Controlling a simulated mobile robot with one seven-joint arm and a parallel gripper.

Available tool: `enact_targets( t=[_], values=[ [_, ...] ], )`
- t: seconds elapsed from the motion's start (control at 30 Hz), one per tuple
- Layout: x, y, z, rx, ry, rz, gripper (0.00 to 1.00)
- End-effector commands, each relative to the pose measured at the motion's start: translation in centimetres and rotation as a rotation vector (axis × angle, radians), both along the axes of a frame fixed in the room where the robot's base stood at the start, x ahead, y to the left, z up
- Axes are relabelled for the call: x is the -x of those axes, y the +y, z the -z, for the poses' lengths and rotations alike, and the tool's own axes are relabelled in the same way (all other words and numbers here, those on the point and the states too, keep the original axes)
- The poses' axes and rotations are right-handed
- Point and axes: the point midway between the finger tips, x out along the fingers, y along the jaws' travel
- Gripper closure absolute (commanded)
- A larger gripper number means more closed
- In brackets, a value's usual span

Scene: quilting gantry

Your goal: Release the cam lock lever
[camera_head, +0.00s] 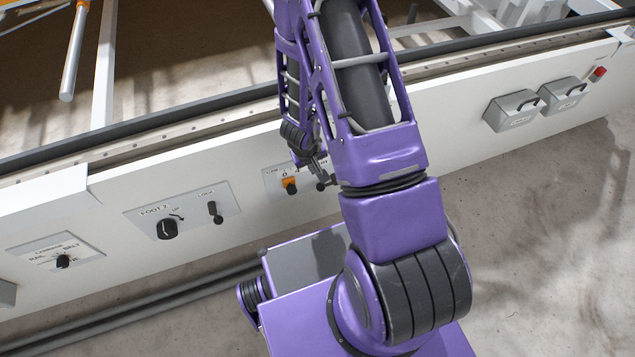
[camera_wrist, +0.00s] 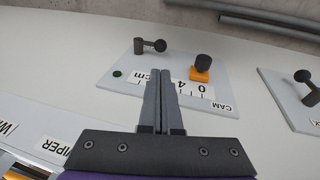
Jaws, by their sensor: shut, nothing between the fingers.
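The CAM plate (camera_wrist: 222,97) is a pale panel on the white beam face, marked "CAM" with a scale in cm. A dark ball-ended lever (camera_wrist: 150,45) juts from it, its ball pointing right in the wrist view. Beside it sits an orange slider with a black knob (camera_wrist: 201,68). In the head view the orange slider (camera_head: 291,185) and the lever's dark ball (camera_head: 322,186) show partly behind my arm. My gripper (camera_wrist: 161,73) is shut and empty, its tips over the plate's scale, apart from the lever in the picture. Its gap from the plate cannot be told.
In the head view, the FOOT-2 plate (camera_head: 183,210) with a knob and a LOCK lever (camera_head: 215,212) lies left. A RAIL/BELT switch plate (camera_head: 58,255) is farther left. Two grey boxes with handles (camera_head: 513,110) and a red button (camera_head: 598,73) are right.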

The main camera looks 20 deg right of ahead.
Motion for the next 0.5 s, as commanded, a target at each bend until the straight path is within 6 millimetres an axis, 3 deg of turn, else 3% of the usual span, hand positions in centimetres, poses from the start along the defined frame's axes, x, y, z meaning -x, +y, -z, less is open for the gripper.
enact_targets(
  t=[0.27,0.5],
  values=[
    [-0.1,0.0,0.1,-0.002,-0.001,0.0,1.0],
    [-0.5,-0.6,3.0,-0.004,0.001,0.005,1.0]
  ],
)
